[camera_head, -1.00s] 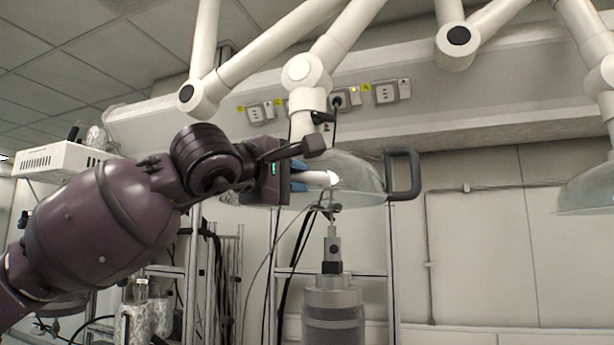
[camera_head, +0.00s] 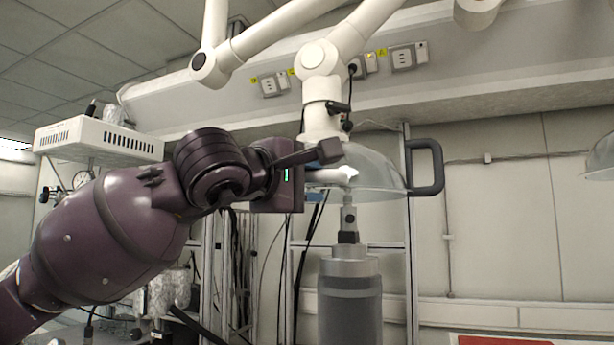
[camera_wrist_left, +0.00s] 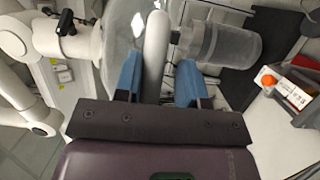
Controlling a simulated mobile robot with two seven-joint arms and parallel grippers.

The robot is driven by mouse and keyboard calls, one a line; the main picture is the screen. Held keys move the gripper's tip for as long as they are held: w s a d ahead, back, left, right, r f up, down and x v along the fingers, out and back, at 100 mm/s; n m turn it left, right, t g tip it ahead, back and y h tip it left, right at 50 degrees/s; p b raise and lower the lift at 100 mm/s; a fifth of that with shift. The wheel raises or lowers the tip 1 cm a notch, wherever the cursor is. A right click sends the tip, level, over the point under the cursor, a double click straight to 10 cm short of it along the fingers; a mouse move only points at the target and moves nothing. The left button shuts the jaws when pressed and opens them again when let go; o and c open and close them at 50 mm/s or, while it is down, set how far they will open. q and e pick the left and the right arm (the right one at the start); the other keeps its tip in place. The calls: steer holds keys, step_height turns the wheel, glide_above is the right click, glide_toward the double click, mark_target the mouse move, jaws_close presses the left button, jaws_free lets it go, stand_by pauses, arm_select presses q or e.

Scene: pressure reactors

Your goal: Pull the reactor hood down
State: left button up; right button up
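The reactor hood (camera_head: 378,178) is a clear dome hanging from a white jointed arm (camera_head: 322,90). It is above a grey cylindrical reactor (camera_head: 350,285), which also shows in the left wrist view (camera_wrist_left: 228,45). A dark loop handle (camera_head: 428,167) is on the hood's right side. A thick pale bar (camera_wrist_left: 155,50) is beside the hood. My left gripper (camera_head: 318,187) is at the hood's left side. Its two blue fingers stand apart on either side of the bar, with a gap on one side at least. My right gripper is not in view.
A white vented box (camera_head: 98,140) stands on a rack at the left. A wall panel with sockets (camera_head: 403,57) runs behind the hood. In the left wrist view, an orange round object (camera_wrist_left: 268,80) is near a red-sided tray. Another clear hood edge (camera_head: 602,160) is at the far right.

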arm_select(q)
steer(key=shift+o, duration=0.5)
steer(key=shift+w, duration=0.1)
steer(key=shift+s+a+r, duration=0.1)
steer(key=shift+s+a, duration=0.05)
steer(key=shift+s, duration=0.1)
steer(key=v, duration=1)
steer(key=shift+s, duration=0.1)
